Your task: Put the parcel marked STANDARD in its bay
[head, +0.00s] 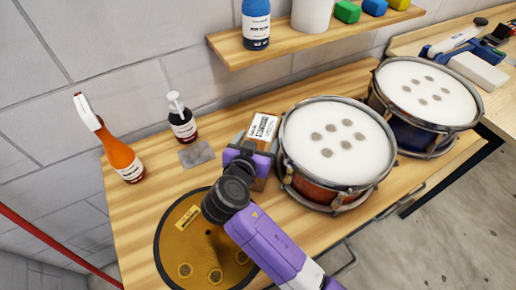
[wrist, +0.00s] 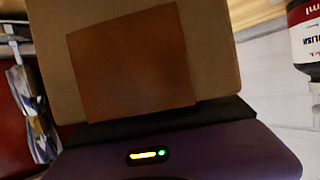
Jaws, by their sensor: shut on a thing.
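My gripper (head: 250,150) is shut on a small brown cardboard parcel (head: 264,128) over the bench, just left of the red-brown drum. The parcel has a white label with dark print on top, too small to read for certain. In the wrist view the parcel (wrist: 215,45) fills the upper middle, with a darker brown square on its near face. My gripper's dark jaw hides the parcel's lower edge there. I cannot tell whether it touches the bench. No bay marked STANDARD can be made out.
The red-brown drum (head: 335,143) stands close right of the parcel, with a blue drum (head: 427,92) beyond. A bronze cymbal (head: 175,240) lies in front. An orange spray bottle (head: 122,157), a dark bottle (head: 183,126) and a grey patch (head: 196,155) are left. A shelf (head: 285,45) hangs above.

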